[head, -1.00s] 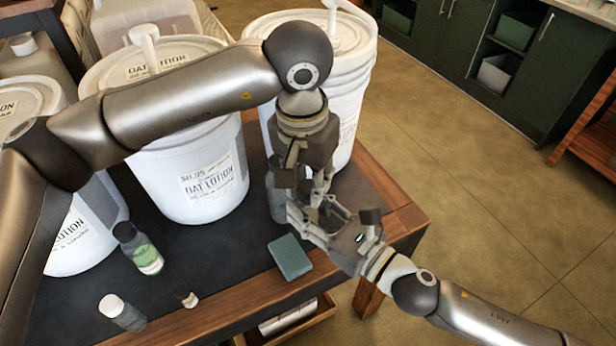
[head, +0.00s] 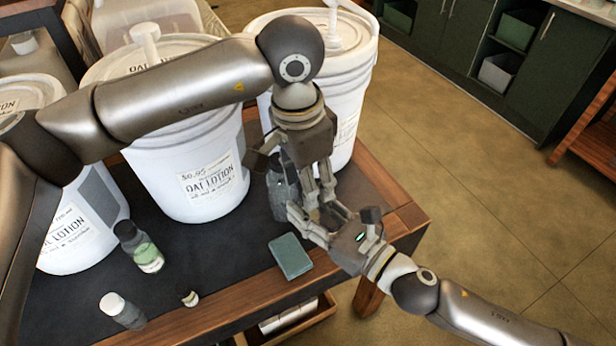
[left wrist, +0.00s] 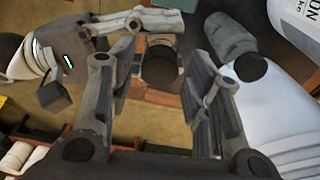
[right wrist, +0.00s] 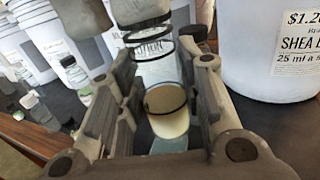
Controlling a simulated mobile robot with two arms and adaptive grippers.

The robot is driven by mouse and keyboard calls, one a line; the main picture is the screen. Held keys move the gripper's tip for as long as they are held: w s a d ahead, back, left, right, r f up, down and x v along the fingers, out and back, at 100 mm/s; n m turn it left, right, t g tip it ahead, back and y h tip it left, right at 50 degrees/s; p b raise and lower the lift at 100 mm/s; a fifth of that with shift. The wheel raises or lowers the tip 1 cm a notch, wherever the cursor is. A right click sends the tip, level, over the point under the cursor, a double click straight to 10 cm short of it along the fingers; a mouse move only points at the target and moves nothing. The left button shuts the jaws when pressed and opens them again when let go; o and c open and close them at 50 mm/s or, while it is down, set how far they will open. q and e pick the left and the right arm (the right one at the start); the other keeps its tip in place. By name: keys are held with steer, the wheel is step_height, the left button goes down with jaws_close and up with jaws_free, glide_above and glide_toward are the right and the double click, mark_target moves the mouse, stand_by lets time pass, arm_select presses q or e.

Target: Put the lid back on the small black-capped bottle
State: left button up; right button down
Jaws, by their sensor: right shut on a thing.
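The small bottle (right wrist: 165,122) is clear with cream contents, between the fingers of my right gripper (right wrist: 165,85), which is shut on it. In the head view my right gripper (head: 312,212) comes in from the right, over the table's right end. Those fingers are spread, with gaps beside the lid. I cannot tell whether the lid is fully seated. The head view largely hides the bottle behind the grippers.
White lotion buckets (head: 195,150) stand close behind and left of my grippers. A teal block (head: 290,256) lies at the front edge. A green-labelled bottle (head: 140,248), a white-capped bottle (head: 122,311) and a tiny item (head: 190,299) stand left. Floor is open at right.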

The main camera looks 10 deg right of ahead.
arm_select(q)
steer(key=shift+r, duration=0.1)
steer(key=shift+r, duration=2.15)
steer(key=shift+c, duration=0.3)
